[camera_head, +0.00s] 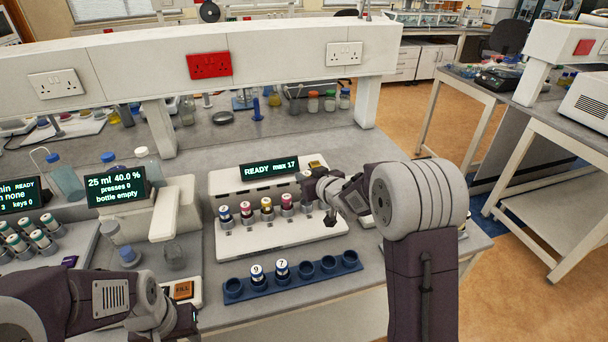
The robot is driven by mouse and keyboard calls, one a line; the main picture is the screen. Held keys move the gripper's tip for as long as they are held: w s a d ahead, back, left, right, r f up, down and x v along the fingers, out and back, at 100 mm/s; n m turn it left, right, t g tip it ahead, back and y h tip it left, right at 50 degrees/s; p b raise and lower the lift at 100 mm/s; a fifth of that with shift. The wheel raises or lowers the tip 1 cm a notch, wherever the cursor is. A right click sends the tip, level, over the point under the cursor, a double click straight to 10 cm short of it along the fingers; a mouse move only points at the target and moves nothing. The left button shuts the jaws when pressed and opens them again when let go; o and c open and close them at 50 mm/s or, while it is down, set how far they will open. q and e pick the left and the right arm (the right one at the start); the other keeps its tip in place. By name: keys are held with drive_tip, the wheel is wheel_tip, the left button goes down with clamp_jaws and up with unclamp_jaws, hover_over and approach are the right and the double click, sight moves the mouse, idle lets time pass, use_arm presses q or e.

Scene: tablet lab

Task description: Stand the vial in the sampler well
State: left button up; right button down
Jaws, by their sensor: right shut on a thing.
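The sampler (290,240) is a white unit with a row of wells and a screen (269,170) reading "READY max 17". Several upright vials with coloured bands, such as a yellow one (266,206), stand in its wells. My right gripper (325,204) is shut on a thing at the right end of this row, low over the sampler. The gripper mostly hides what it holds, probably a vial, and I cannot tell whether that touches a well. My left gripper (188,318) is low at the left, near the FILL button; its fingers are not clear.
A blue rack (322,281) in front holds vials marked 9 (257,274) and 7 (282,269); its other holes look empty. A white shelf beam crosses behind.

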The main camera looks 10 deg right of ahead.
wheel_tip(320, 180, down, 6)
drive_tip(key=b, duration=0.5)
drive_tip(key=shift+w+f, duration=0.1)
drive_tip(key=shift+f, duration=0.15)
drive_tip(key=shift+f+b, duration=0.55)
drive_tip(key=shift+b, duration=0.2)
drive_tip(key=c, duration=1.1)
unclamp_jaws()
drive_tip(key=shift+o, duration=0.2)
drive_tip(key=v, duration=0.9)
drive_tip(key=shift+r+p, duration=0.1)
drive_tip(key=shift+p, duration=0.25)
